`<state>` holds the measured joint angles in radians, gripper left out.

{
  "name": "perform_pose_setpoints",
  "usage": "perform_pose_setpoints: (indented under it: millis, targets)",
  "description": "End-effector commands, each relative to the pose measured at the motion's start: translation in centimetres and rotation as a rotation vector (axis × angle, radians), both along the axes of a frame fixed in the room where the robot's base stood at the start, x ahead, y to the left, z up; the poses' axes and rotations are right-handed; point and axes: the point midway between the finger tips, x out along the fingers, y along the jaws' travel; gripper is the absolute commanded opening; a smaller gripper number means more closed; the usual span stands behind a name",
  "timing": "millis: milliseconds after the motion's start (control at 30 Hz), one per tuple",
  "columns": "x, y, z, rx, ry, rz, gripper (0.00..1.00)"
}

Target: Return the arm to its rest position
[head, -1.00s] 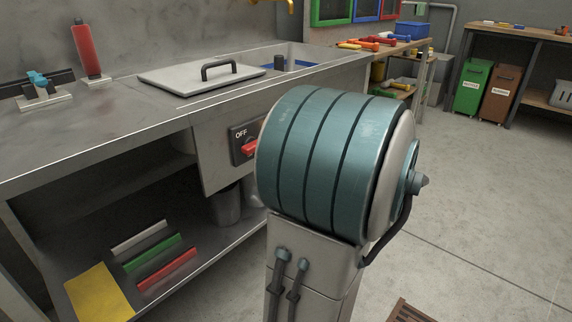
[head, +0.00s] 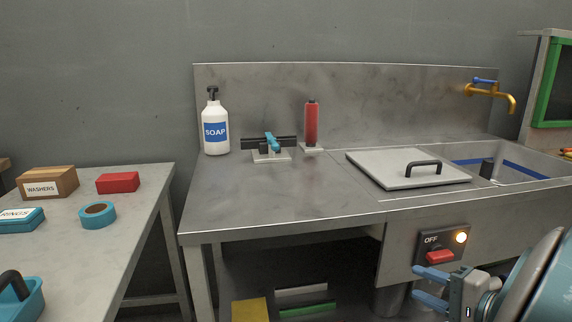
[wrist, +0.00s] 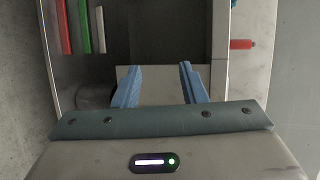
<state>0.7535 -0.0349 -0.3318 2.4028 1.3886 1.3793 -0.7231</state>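My gripper (head: 415,284) is at the lower right of the head view, in front of the sink cabinet and just below the switch panel. Its two blue fingers stand apart with nothing between them. The wrist view also shows the fingers (wrist: 158,78) spread and empty. My teal arm link fills the lower right corner of the head view; the rest of the arm is out of frame.
The steel counter (head: 270,205) holds a soap bottle (head: 215,128), a red cylinder (head: 311,125) and a sink lid (head: 395,171). A side table (head: 120,235) at left carries boxes and tape. Coloured bars (head: 307,309) lie on the shelf below.

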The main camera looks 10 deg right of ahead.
Motion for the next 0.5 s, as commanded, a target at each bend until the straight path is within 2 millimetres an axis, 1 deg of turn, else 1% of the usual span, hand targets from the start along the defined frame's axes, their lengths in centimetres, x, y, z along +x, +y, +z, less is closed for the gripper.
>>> perform_pose_setpoints:
  millis: [33, 100, 200, 300, 400, 500]
  targets:
    - [0.1, 2.1, 2.4, -0.017, 0.042, 0.069, 0.38]
    - [-0.1, 4.6, 3.4, -0.043, 0.108, 0.150, 0.38]
    - [-0.8, 7.8, 4.9, -0.095, 0.197, 0.262, 0.38]
    - [-1.7, 10.4, 6.4, -0.162, 0.281, 0.362, 0.38]
    - [-2.9, 12.6, 7.8, -0.245, 0.360, 0.454, 0.38]
    - [-4.1, 14.3, 9.4, -0.340, 0.427, 0.535, 0.38]
